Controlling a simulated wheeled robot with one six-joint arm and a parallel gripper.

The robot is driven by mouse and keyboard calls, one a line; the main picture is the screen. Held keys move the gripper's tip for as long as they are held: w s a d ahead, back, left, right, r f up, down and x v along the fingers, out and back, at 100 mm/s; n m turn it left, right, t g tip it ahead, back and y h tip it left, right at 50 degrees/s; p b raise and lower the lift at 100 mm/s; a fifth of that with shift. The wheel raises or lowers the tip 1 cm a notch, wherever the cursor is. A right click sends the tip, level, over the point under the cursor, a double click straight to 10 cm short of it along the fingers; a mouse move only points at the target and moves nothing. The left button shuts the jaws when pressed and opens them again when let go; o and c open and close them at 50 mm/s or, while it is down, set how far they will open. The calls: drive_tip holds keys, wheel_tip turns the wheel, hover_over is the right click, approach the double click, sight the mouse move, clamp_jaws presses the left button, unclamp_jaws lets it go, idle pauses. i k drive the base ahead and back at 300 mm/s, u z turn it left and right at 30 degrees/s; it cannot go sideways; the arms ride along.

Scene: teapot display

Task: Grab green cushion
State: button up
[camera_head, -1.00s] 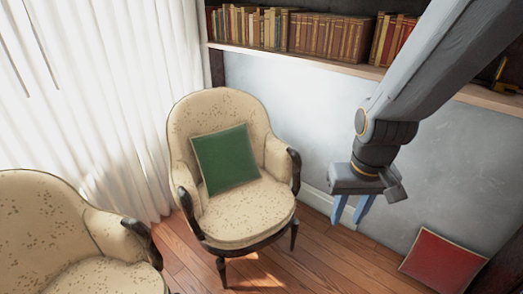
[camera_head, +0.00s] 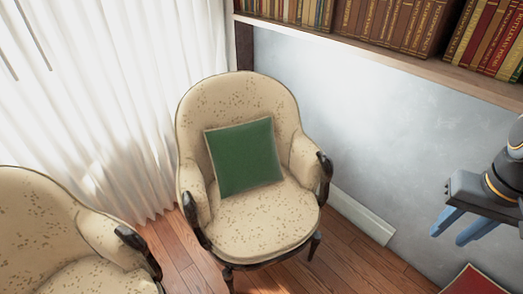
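The green cushion (camera_head: 245,157) is square with a pale edge. It leans against the backrest of a cream speckled armchair (camera_head: 250,220) near the middle of the view. My gripper (camera_head: 456,229) is at the right edge, well to the right of the chair and apart from the cushion. Its two blue fingers are spread with a gap between them, and nothing shows between them. Part of my arm is cut off by the picture's edge.
A second cream armchair (camera_head: 65,240) stands at the lower left. The chair's dark wooden arms rise beside the cushion. A red cushion (camera_head: 472,281) is at the lower right. A bookshelf (camera_head: 400,60) runs along the wall above. White curtains (camera_head: 100,100) hang at left.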

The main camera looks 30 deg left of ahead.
sight(244, 156)
drive_tip(key=u, duration=0.15)
drive_tip(key=i, duration=0.65)
drive_tip(key=u, duration=0.85)
drive_tip(key=i, duration=0.55)
drive_tip(key=u, duration=0.5)
